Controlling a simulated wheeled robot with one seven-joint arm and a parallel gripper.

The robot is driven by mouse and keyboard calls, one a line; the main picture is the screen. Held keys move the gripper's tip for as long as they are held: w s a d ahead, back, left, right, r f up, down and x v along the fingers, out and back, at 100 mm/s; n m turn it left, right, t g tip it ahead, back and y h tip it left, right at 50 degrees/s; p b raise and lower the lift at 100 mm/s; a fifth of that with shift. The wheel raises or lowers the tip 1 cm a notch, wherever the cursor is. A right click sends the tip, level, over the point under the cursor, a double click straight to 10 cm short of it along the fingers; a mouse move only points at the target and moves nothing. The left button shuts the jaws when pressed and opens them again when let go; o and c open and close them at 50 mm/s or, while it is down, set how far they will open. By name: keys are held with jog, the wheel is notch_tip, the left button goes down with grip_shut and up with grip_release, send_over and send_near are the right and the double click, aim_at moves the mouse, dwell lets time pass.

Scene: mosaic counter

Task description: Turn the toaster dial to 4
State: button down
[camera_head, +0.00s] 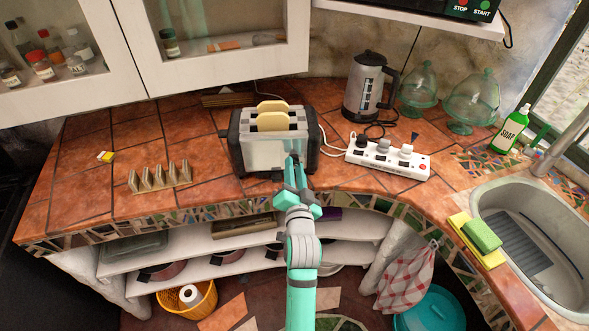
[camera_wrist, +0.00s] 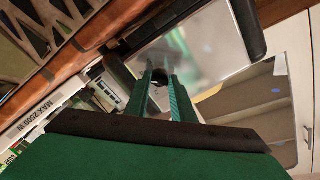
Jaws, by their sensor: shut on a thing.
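The toaster (camera_head: 268,152), silver with dark ends, stands on the tiled counter with two bread slices (camera_head: 272,121) in its slots. My gripper (camera_head: 293,166) is at the front face of the toaster, toward its right side. In the wrist view, the fingers (camera_wrist: 162,78) reach to a small dark round dial (camera_wrist: 160,76) on the shiny toaster front (camera_wrist: 205,55). The fingers are shut on the dial. Its markings and setting cannot be read in either view.
A white power strip (camera_head: 388,158) lies right of the toaster, with a kettle (camera_head: 368,88) behind it. A toast rack (camera_head: 160,178) stands to the left. Glass domes (camera_head: 472,100) and a soap bottle (camera_head: 510,130) stand at the right near the sink (camera_head: 480,205). The counter's left part is mostly clear.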

jog(key=shift+a+f+m, duration=0.1)
jog(key=shift+f+m, duration=0.05)
jog(key=shift+m, duration=0.15)
dwell(0.4)
jog(key=c, duration=1.5)
grip_release()
jog(key=shift+s, duration=0.1)
jog(key=s, duration=1)
jog(key=shift+s+d, duration=0.35)
jog(key=shift+d, duration=0.05)
